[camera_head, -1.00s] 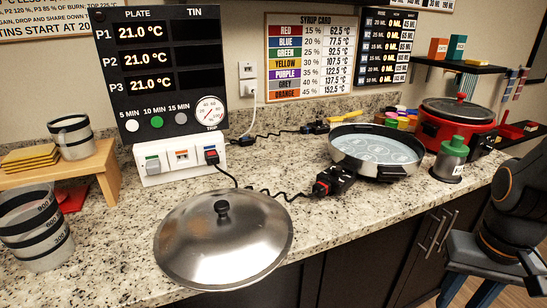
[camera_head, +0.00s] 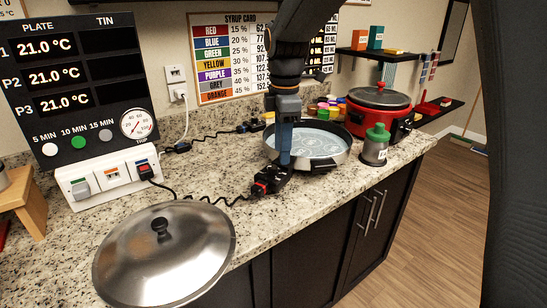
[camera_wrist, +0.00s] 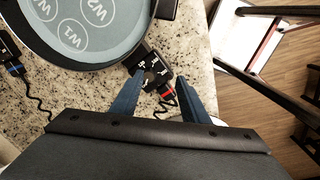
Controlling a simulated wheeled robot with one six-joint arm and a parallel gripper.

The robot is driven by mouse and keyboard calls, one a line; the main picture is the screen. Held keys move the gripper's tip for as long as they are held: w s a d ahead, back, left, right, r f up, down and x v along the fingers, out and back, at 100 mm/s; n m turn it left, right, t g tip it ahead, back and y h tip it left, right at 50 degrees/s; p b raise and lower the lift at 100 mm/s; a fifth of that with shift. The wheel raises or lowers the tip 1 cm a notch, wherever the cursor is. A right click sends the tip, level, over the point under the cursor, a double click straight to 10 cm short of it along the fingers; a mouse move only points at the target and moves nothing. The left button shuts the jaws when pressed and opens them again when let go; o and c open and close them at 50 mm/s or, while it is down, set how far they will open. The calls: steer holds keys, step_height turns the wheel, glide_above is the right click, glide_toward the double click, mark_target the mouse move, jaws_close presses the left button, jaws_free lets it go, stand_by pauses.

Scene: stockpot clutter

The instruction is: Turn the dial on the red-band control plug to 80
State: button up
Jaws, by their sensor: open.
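The red-band control plug (camera_head: 266,185) is a black block with a red band, lying on the granite counter at the pan's near side. In the wrist view the plug (camera_wrist: 158,74) shows between my two blue fingers, its red band toward the lower side. The dial's markings are too small to read. My gripper (camera_wrist: 160,76) is open and points down over the plug; whether the fingers touch it I cannot tell. In the head view my gripper (camera_head: 284,160) comes down in front of the pan and hides part of the plug.
A steel lid (camera_head: 165,255) lies front left. A red pot (camera_head: 377,118) and a green-topped canister (camera_head: 375,147) stand right. A blue-band plug (camera_wrist: 12,62) lies across the pan. A black cable (camera_head: 215,200) crosses the counter.

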mark_target(273, 166)
steer(key=shift+w+a+r+n, duration=0.75)
steer(key=shift+a+r+n, duration=0.1)
steer(key=shift+a+n, duration=0.25)
steer(key=shift+f, duration=0.1)
steer(key=f, duration=0.2)
steer(key=f+p, duration=0.1)
steer(key=f, duration=0.2)
steer(key=f+p, duration=0.1)
steer(key=f, duration=0.1)
steer(key=shift+w+f, duration=0.2)
steer(key=shift+w, duration=0.1)
steer(key=shift+c, duration=0.3)
jaws_close()
